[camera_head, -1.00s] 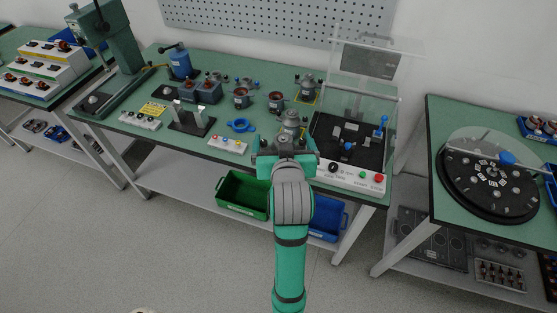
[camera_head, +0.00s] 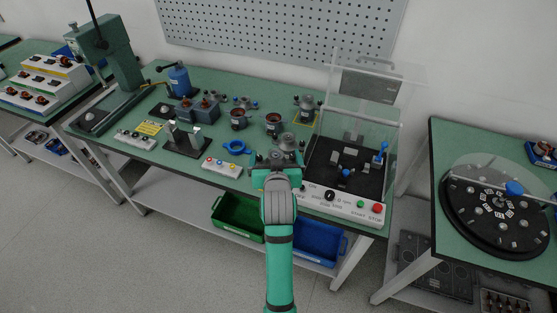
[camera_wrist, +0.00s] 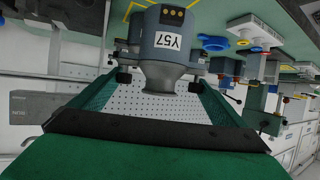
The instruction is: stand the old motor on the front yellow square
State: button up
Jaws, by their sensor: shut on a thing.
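A grey motor (camera_head: 288,143) with a round flanged top is at my gripper (camera_head: 277,165), near the table's front edge. In the wrist view the motor (camera_wrist: 170,38) bears a white label reading Y57. My gripper (camera_wrist: 160,80) is shut on it, with a dark fingertip on each side of its narrower end. Yellow lines (camera_wrist: 140,8) show on the green table beside the motor's far end. The front yellow square is mostly hidden by motor and gripper in the head view. Whether the motor touches the table I cannot tell.
Another motor (camera_head: 307,102) stands on the back yellow square. The test stand (camera_head: 345,203) with a clear cover is close on the right. A button box (camera_head: 222,167) and blue ring (camera_head: 234,147) are on the left. Green (camera_head: 238,215) and blue (camera_head: 318,242) bins sit below.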

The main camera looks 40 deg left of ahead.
jog(key=shift+w+a+f, duration=0.15)
jog(key=shift+w+f, duration=0.1)
jog(key=shift+f, duration=0.05)
jog(key=shift+w+a+f, duration=0.1)
jog(key=shift+w+f, duration=0.1)
jog(key=shift+f, duration=0.4)
jog(key=shift+w+a+f, duration=0.1)
jog(key=shift+w+f, duration=0.05)
jog(key=shift+f, duration=0.4)
jog(key=shift+s+d+f, duration=0.1)
jog(key=shift+d+f, duration=0.05)
jog(key=shift+f, duration=0.4)
jog(key=shift+f, duration=0.2)
